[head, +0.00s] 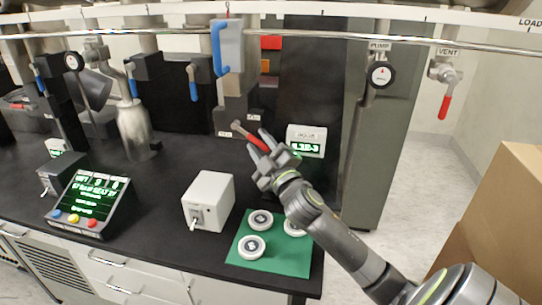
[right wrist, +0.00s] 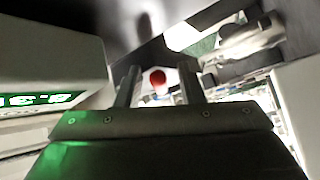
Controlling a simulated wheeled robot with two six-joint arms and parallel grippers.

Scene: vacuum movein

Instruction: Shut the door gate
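A dark grey block (head: 236,108) stands against the back of the bench, with small unreadable labels. A lever with a red grip (head: 250,136) sticks out of its lower front, pointing down and right. I take this to be the door gate's handle. My right gripper (head: 262,143) is at the grip's end, coming from the lower right. In the right wrist view its two fingers (right wrist: 160,86) are apart, with the rounded red end (right wrist: 158,80) showing between them. Contact cannot be told. My left gripper is not in view.
A white readout box with green digits (head: 306,140) stands close right of my gripper. A blue-handled lever (head: 219,50) is above. A white switch box (head: 208,201), green mat with round discs (head: 273,263) and control panel (head: 90,200) are in front. A cardboard box (head: 500,220) stands right.

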